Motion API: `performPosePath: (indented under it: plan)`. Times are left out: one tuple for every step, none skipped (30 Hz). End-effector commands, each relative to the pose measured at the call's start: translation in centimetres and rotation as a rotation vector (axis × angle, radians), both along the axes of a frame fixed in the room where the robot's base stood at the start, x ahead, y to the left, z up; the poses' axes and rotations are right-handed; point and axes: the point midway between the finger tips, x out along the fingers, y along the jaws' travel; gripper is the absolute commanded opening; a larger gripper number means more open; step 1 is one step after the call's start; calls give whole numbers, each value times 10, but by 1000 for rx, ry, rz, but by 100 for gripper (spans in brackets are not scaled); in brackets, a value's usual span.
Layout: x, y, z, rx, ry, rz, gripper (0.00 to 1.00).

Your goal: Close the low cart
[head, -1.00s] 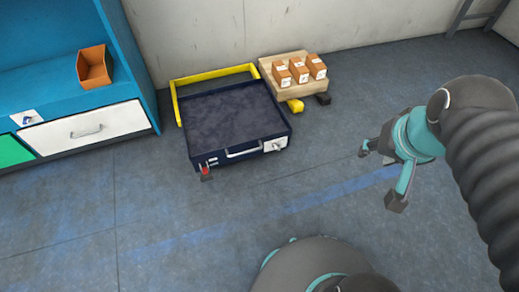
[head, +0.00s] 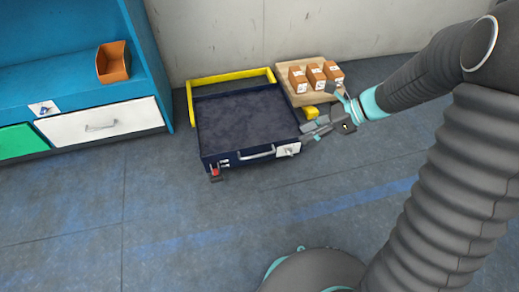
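The low cart (head: 204,150) is a dark blue, shallow box on the floor against the wall. It has a yellow frame handle (head: 232,77) at the back and a grey, rough-textured top surface. Its front face carries a metal handle (head: 259,154), a white plate (head: 287,151) and a small red part at the front left corner. My gripper (head: 308,133) is at the cart's front right corner, with its fingers pointing left. The fingers look apart with nothing between them. I cannot tell whether they touch the cart.
A wooden pallet (head: 293,95) with three orange-brown boxes (head: 316,74) stands right of the cart, behind my gripper. A blue shelf unit (head: 60,82) with an orange bin (head: 113,62) and a white drawer (head: 100,123) stands at the left. The floor in front is clear.

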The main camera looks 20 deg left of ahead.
Motion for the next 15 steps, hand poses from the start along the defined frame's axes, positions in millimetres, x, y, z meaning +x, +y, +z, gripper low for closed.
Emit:
performPosePath:
  plan:
    - [9, 6, -18, 25, 80, -51, 39]
    - [14, 10, -26, 41, 125, -83, 39]
    - [21, 15, -36, 61, 186, -126, 39]
    - [26, 18, -45, 76, 232, -159, 39]
    - [31, 22, -53, 90, 277, -191, 39]
    - [37, 26, -65, 109, 339, -232, 39]
    - [42, 29, -74, 123, 385, -265, 39]
    - [47, 32, -83, 136, 430, -297, 39]
    - [52, 36, -96, 154, 493, -339, 39]
    - [57, 38, -106, 168, 540, -369, 39]
    - [61, 41, -116, 181, 585, -401, 39]
    - [66, 44, -130, 197, 646, -442, 39]
    - [70, 46, -141, 210, 692, -473, 39]
    - [73, 48, -152, 223, 739, -504, 39]
    - [78, 50, -167, 240, 799, -545, 39]
